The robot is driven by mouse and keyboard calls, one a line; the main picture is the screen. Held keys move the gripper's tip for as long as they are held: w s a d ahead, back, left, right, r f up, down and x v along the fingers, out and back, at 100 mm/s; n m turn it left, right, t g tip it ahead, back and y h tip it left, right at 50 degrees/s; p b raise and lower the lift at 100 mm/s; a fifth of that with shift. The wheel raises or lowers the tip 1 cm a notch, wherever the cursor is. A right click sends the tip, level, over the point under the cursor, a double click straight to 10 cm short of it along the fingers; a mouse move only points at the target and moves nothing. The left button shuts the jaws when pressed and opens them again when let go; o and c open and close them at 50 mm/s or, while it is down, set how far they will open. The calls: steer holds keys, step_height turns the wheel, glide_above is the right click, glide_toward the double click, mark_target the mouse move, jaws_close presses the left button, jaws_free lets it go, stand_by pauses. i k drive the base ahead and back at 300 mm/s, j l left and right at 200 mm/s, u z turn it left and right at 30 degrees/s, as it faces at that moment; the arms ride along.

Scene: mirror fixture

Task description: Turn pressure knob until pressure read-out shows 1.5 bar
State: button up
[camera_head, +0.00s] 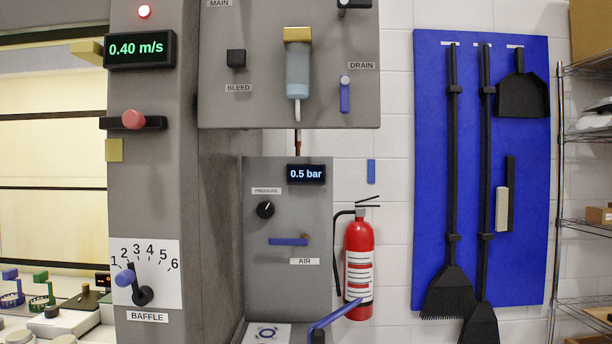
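The pressure knob (265,210) is a small black round knob with a light pointer mark, under the label "PRESSURE" (266,191) on a grey panel (285,275). The pressure read-out (306,174) is at the panel's upper right and shows 0.5 bar. Nothing touches or covers the knob. My gripper is not in view.
A blue lever (288,241) marked "AIR" sits below the knob. Another blue handle (335,314) juts up at the bottom. A red fire extinguisher (358,262) hangs right of the panel. The "BAFFLE" lever (126,277) is at left. A grey box (215,105) overhangs above.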

mark_target(265, 209)
steer(key=j+z, duration=0.25)
steer(key=i+j+z, duration=0.1)
steer(key=z, duration=0.2)
steer(key=i+j+z, duration=0.35)
steer(key=j+z, duration=0.15)
steer(key=j, duration=0.1)
